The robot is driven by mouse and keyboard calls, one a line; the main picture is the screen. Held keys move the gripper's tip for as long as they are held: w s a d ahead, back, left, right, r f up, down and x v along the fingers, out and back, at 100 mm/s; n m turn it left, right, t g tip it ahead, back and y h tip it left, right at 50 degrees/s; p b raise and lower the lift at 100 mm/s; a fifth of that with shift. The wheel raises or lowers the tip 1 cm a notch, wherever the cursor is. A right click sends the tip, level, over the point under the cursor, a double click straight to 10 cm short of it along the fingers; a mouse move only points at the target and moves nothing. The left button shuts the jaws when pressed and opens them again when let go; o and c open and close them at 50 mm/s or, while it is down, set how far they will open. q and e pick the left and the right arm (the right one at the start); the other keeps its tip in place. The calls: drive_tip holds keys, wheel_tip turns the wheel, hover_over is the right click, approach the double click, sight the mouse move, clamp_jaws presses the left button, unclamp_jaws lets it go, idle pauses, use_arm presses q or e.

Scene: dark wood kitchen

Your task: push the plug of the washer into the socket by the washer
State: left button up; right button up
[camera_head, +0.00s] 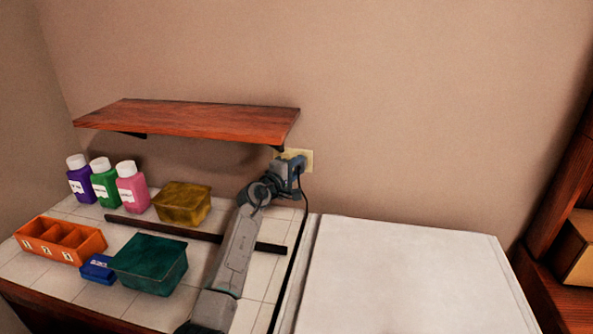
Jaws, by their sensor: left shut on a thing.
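The socket (309,158) is a cream plate on the wall, just below the right end of the shelf. My left gripper (297,165) is right in front of the socket and covers its left and lower part. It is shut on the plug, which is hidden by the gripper. The dark cord (303,228) hangs from the gripper and runs down along the washer's left edge. The washer (410,275) has a white top and stands to the right of the counter. I cannot tell whether the plug's prongs are in the socket. My right gripper is not in view.
A wooden shelf (190,119) juts out above the counter. Purple (81,183), green (105,184) and pink (131,190) bottles stand on the tiles. An orange divided tray (88,254), blue box (97,270), green bin (150,266) and yellow bin (182,206) lie left of my arm. The washer top is clear.

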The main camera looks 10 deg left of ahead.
use_arm(q)
drive_tip(key=shift+w, duration=0.1)
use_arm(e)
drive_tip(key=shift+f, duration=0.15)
use_arm(q)
drive_tip(key=o, duration=0.8)
drive_tip(key=shift+o, duration=1.1)
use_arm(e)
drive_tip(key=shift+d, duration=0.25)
use_arm(q)
drive_tip(key=shift+s+a+f, duration=0.1)
drive_tip(key=shift+s, duration=0.15)
drive_tip(key=b+v, duration=0.1)
drive_tip(key=v, duration=0.9)
drive_tip(key=shift+s+b, duration=0.15)
drive_tip(key=shift+b, duration=0.2)
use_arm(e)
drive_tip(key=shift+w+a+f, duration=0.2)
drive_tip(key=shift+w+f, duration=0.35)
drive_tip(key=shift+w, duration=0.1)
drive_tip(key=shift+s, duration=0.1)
